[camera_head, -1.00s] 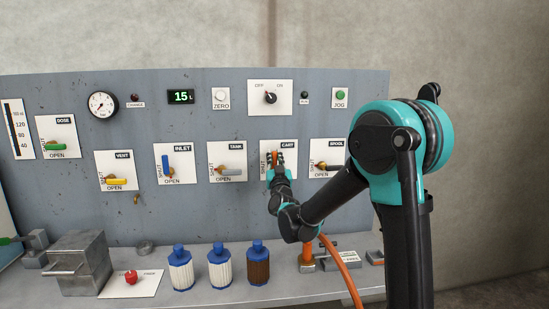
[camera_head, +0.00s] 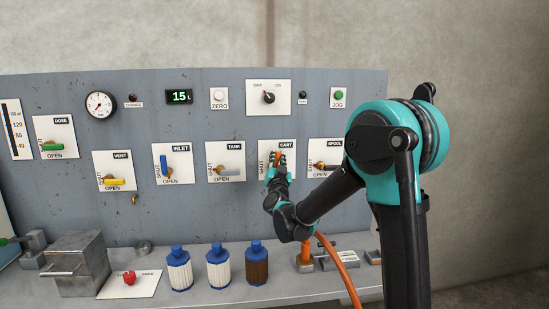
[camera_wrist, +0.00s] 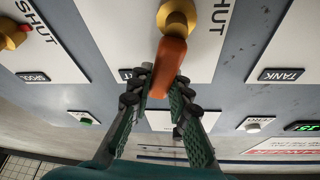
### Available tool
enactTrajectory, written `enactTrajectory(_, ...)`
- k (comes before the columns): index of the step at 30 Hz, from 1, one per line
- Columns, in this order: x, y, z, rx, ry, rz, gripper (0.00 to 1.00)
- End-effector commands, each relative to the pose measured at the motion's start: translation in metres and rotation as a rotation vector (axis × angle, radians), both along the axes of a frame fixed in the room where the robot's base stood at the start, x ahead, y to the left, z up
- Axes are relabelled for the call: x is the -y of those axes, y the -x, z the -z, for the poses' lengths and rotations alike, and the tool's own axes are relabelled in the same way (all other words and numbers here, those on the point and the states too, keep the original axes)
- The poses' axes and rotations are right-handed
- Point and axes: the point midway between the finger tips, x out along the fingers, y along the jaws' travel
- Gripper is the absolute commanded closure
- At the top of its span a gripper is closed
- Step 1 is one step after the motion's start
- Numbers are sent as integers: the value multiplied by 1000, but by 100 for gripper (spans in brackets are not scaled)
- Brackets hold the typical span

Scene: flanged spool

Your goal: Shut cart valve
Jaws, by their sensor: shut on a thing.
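The cart valve sits on a white plate marked CART (camera_head: 286,145) on the grey panel. Its orange handle (camera_head: 276,157) stands close to upright, running alongside the word SHUT. In the wrist view the orange handle (camera_wrist: 171,56) extends from a brass hub (camera_wrist: 178,17). My gripper (camera_head: 279,165) is at this valve. In the wrist view my gripper (camera_wrist: 164,83) has a finger on each side of the handle's free end and is shut on it. In the head view my fingers hide part of the plate and handle.
The spool valve (camera_head: 325,166) is close on the right, and the tank valve (camera_head: 228,170) on the left. Below, a bench holds several blue-capped bottles (camera_head: 218,268), a metal box (camera_head: 76,262) and an orange hose (camera_head: 340,270). The panel front between is clear.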

Motion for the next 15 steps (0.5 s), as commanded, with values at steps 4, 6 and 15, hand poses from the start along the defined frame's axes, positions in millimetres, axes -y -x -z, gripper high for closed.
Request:
enactTrajectory(4, 7, -1, 3, -30, -136, -1, 100)
enactTrajectory(6, 10, -2, 5, -46, -200, -1, 100)
enactTrajectory(15, 23, -5, 15, -109, -479, 0, 100)
